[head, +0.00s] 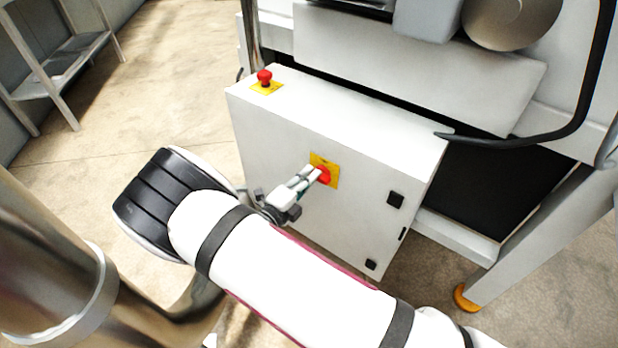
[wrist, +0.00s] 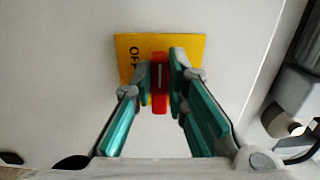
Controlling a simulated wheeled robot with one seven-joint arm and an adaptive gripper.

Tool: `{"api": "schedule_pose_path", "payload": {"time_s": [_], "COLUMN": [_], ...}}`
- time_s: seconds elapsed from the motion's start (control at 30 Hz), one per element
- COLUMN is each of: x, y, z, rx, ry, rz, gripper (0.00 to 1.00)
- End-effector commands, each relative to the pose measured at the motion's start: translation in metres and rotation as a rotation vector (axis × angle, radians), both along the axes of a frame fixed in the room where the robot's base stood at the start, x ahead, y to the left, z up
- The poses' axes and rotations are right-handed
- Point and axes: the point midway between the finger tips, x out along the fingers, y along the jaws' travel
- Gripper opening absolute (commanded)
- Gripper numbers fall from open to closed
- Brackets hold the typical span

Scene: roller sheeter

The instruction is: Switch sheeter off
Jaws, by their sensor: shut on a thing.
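The sheeter's control cabinet (head: 270,140) is a white box low on the machine. A red switch handle (head: 324,176) sits on a yellow plate (head: 330,163) on its front face. My gripper (head: 310,177) reaches the switch from the left. In the wrist view the red handle (wrist: 160,85) stands upright between the two fingertips of my gripper (wrist: 160,72), which are shut on it. The letters "OF" show on the yellow plate (wrist: 192,45) left of the handle; the rest of the lettering is hidden.
A red emergency button (head: 264,76) on a yellow base stands on top of the cabinet. Black latches (head: 396,199) are on the cabinet's right side. A black bent bar (head: 560,135) juts out at the right. A grey shelf rack (head: 62,65) stands at the far left, with open floor between.

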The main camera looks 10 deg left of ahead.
Motion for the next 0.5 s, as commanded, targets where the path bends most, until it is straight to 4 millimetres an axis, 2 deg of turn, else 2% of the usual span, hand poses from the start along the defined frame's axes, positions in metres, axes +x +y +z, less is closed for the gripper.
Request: {"api": "schedule_pose_path", "payload": {"time_s": [0.43,0.47,0.5], "x": [-0.0001,0.0,-0.0001], "y": [0.0013,0.0014,0.0013], "z": [-0.001,-0.0011,-0.0011], "rx": [-0.009,-0.009,-0.009], "ry": [0.007,0.007,0.007], "rz": [0.004,0.004,0.004], "gripper": [0.0,0.21,0.3]}}
